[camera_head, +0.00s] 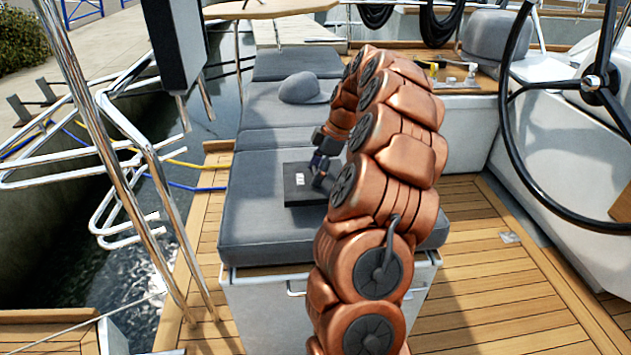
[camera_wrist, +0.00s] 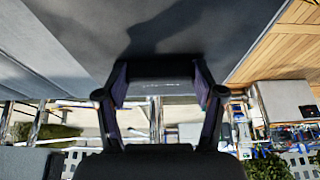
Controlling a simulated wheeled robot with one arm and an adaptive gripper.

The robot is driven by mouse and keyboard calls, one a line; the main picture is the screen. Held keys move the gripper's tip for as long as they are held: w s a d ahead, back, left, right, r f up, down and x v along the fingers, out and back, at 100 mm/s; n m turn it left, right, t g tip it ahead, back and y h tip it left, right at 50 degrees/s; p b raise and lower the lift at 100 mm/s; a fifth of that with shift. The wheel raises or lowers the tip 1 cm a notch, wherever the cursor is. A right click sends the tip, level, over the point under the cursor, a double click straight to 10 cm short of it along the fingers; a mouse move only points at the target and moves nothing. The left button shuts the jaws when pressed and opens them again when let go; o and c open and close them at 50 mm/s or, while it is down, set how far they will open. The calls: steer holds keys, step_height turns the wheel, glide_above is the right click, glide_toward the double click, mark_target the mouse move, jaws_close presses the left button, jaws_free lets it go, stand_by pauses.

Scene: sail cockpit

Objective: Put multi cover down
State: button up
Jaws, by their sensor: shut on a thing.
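The multi cover (camera_head: 296,196) is a dark, flat rectangular piece with small white marks. In the head view it is over the grey seat cushion in the middle; I cannot tell whether it touches the cushion. My gripper (camera_head: 319,180) is at its right side, partly hidden by my copper-coloured arm. In the wrist view my gripper (camera_wrist: 160,84) is shut on the cover, whose dark edge (camera_wrist: 160,69) spans between the two fingers. The cover's far side is hidden there.
The grey cushioned bench (camera_head: 265,235) runs away from me, with a rounded grey cap-like thing (camera_head: 303,88) farther back. A steering wheel (camera_head: 590,90) stands right, metal rails (camera_head: 120,165) left. Several small items are on a wooden table (camera_head: 450,82) at the back.

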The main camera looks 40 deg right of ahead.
steer(key=shift+f, duration=1.75)
steer(key=shift+f, duration=0.1)
steer(key=o, duration=1.2)
steer(key=shift+c, duration=0.2)
steer(key=v, duration=1.2)
